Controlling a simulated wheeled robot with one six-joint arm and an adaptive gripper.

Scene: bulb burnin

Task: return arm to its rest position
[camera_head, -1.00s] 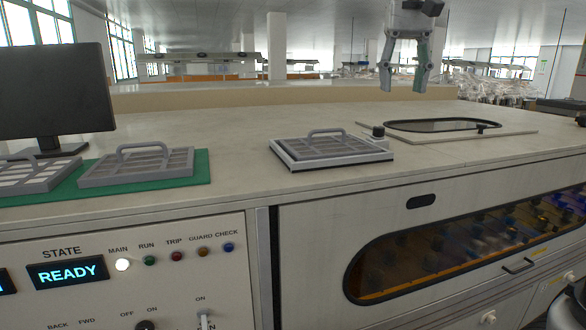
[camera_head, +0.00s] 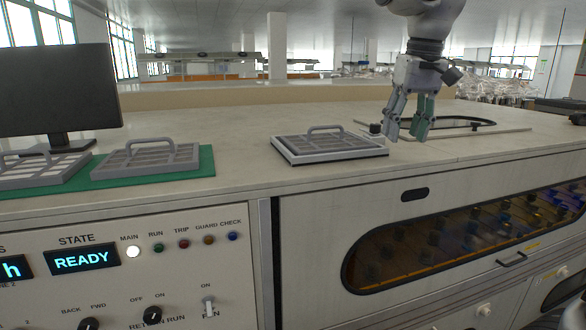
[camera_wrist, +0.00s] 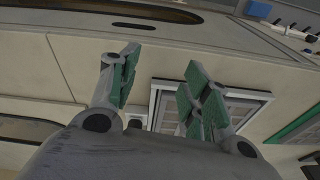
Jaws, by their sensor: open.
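My gripper (camera_head: 406,138) hangs pointing down over the bench top, at the right of the head view, in front of the black-rimmed oval window. It is open and empty, with green pads on its fingers. It also shows in the wrist view (camera_wrist: 155,85), its fingers spread apart with nothing between them. A grey handled grille in a light frame (camera_head: 328,146) lies on the bench to the left of the gripper. The same framed grille shows beyond the fingers in the wrist view (camera_wrist: 250,94).
Two handled grey grilles (camera_head: 148,160) lie at left, at least one on a green mat (camera_head: 206,160). A monitor (camera_head: 60,80) stands behind them. A small black knob (camera_head: 376,129) sits near my fingers. The front panel (camera_head: 130,285) reads READY. The bench's middle rear is clear.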

